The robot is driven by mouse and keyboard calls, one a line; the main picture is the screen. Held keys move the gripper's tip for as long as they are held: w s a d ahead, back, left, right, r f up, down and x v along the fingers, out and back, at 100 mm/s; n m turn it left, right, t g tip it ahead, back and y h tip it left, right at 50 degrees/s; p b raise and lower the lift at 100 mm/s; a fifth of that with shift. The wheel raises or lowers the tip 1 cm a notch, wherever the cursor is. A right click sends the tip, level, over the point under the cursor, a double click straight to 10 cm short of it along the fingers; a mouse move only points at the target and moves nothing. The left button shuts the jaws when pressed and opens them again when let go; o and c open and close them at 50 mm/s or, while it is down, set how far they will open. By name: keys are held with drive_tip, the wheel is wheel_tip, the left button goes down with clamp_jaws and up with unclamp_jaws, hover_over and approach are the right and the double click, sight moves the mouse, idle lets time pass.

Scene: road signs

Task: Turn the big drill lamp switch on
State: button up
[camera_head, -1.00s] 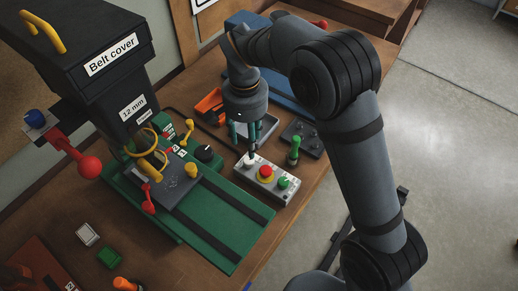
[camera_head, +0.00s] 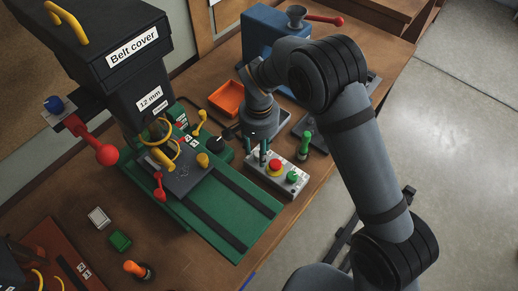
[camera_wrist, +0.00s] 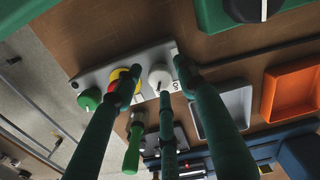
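A grey control box (camera_head: 268,170) stands beside the big drill's green base. It carries a white knob (camera_wrist: 160,76), a red button on yellow (camera_head: 275,168) and a green button (camera_head: 292,177). The white knob shows a dark mark, with small black-on-white print beside it in the wrist view; I cannot read its setting. My gripper (camera_head: 260,154) is over the white-knob end of the box, and its fingers hide that knob in the head view. In the wrist view my green fingers (camera_wrist: 160,82) are spread around the white knob, with visible gaps; contact is unclear.
A green upright handle (camera_head: 304,145) stands close behind the box. A black dial (camera_head: 217,144) sits on the drill's green base (camera_head: 225,215). An orange tray (camera_head: 227,98) and a blue machine (camera_head: 262,35) are farther back.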

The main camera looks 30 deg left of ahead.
clamp_jaws()
drive_tip(key=shift+n, duration=0.4)
drive_tip(key=n+b, duration=0.2)
drive_tip(key=n, duration=0.2)
drive_tip(key=shift+n, duration=0.3)
drive_tip(key=n+b, duration=0.1)
drive_tip(key=n, duration=0.5)
drive_tip(key=shift+n, duration=0.3)
idle(0.4)
drive_tip(key=shift+o, duration=1.1)
unclamp_jaws()
wheel_tip(320, 180, up, 12)
